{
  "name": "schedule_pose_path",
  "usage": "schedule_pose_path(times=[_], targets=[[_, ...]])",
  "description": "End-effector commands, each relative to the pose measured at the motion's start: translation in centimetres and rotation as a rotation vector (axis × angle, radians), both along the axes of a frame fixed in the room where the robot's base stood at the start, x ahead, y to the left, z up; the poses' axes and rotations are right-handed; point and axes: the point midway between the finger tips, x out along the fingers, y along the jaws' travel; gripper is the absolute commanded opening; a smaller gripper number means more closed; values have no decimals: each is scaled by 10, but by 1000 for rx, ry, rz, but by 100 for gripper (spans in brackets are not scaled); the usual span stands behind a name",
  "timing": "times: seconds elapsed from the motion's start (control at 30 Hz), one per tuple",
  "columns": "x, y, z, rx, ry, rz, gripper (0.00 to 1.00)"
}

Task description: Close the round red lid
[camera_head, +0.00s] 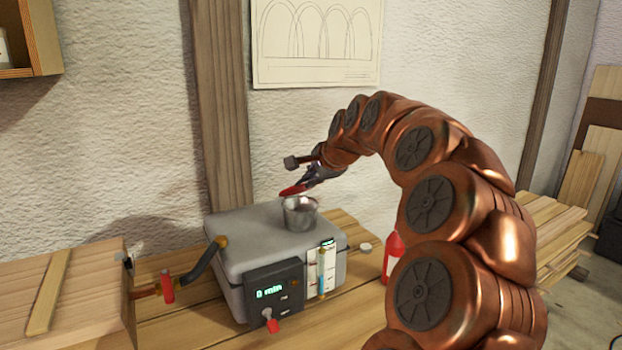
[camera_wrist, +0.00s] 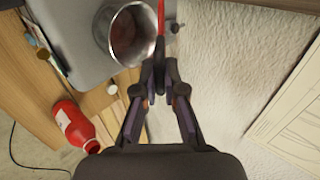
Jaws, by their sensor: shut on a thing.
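The round red lid (camera_head: 292,190) stands tilted at the metal filler cup (camera_head: 300,214), which is on top of a grey box (camera_head: 240,226). The cup's mouth is uncovered. My gripper (camera_head: 308,179) is shut on the lid, just above the cup. In the wrist view the lid (camera_wrist: 161,16) shows edge-on as a thin red strip, beside the rim of the cup (camera_wrist: 128,33). My gripper's fingertips (camera_wrist: 160,72) meet at the near end of the strip. Whether the lid touches the rim, I cannot tell.
The box's front has a panel (camera_head: 275,292) with a green display and a red knob. A dark hose with a red valve handle (camera_head: 167,286) is at the left. A red bottle (camera_head: 393,256) stands to the right, also in the wrist view (camera_wrist: 75,125). A plaster wall rises behind.

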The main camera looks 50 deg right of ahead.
Motion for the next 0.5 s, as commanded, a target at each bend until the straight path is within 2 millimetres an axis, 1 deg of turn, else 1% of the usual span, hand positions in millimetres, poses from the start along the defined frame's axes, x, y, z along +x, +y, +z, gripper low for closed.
schedule_pose_path(times=[0.1, 0.5], targets=[[-3, 2, -7, 2, -1, 1, 0], [-15, 6, -23, 1, -3, 1, 0]])
